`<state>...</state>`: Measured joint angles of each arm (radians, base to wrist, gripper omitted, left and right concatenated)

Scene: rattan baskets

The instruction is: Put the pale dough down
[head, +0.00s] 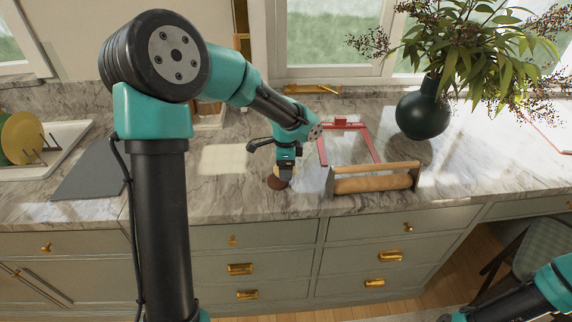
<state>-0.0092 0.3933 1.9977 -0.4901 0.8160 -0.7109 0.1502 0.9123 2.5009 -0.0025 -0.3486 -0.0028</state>
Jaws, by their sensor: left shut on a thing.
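My left gripper (285,178) points down over the front part of the marble counter, left of the rolling pin. It is shut on the pale dough (285,171), a small beige piece mostly hidden by the jaws. A round brown thing (275,183) shows right at the fingertips, low on the counter. I cannot tell whether the dough touches it. My right arm shows only at the lower right corner, and its fingers are out of the picture.
A wooden rolling pin (372,184) lies in a holder right of the left gripper, with a red frame (377,146) behind. A dark vase (424,112) with leaves stands at the back right. A pale square (224,159) and grey board (92,177) lie to the left.

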